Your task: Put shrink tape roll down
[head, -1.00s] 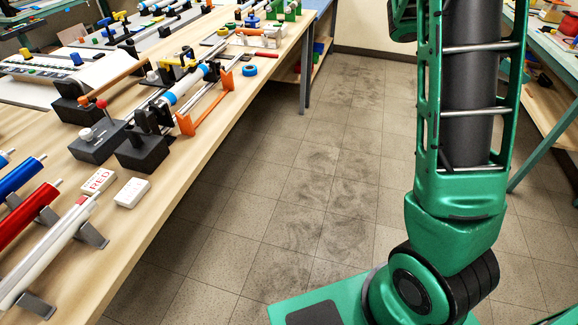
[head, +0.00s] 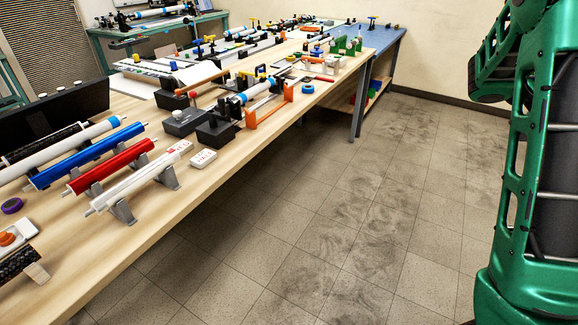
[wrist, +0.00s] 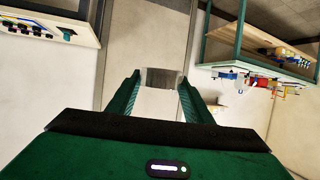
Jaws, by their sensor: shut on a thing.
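My gripper (wrist: 161,82) shows in the wrist view, its two green fingers apart with a pale, greyish, see-through-looking piece (wrist: 162,77) between their tips. This piece appears to be the shrink tape roll, though its full shape is hard to make out. The fingers are shut on it, and it is held in the air, clear of any table. In the head view the gripper is out of sight; only my green arm shows at the right edge.
A long wooden table (head: 140,262) runs along the left. It carries white, red (head: 112,167) and blue tubes on stands, a purple ring (head: 12,206), a blue ring (head: 308,89) and small white boxes (head: 203,159). A blue table (head: 385,45) stands beyond. The tiled floor (head: 350,200) is open.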

